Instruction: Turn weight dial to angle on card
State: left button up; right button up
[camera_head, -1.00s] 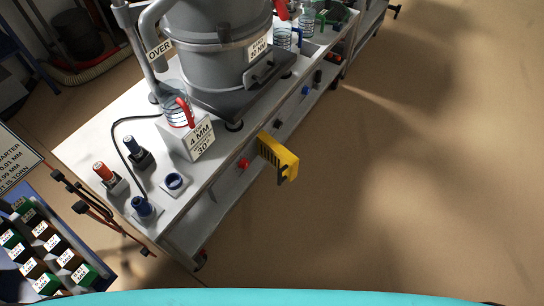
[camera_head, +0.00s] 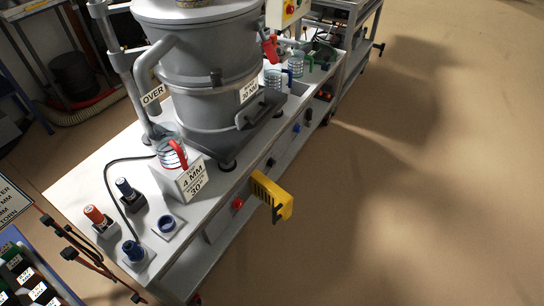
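Neither of my grippers is in view.
An orange-topped knob (camera_head: 95,215), a dark knob (camera_head: 125,188) and a blue knob (camera_head: 133,250) sit at the bench's left end. A yellow part (camera_head: 272,197) sticks out from the front, beside a red button (camera_head: 237,203). The floor at right is clear.

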aim_at(271, 164)
jog(key=k+l+u, duration=0.1)
jog(key=l+u, duration=0.2)
jog(key=u, duration=0.15)
jog(key=k+l+u, duration=0.15)
jog(key=l+u, duration=0.15)
jog(key=u, duration=0.2)
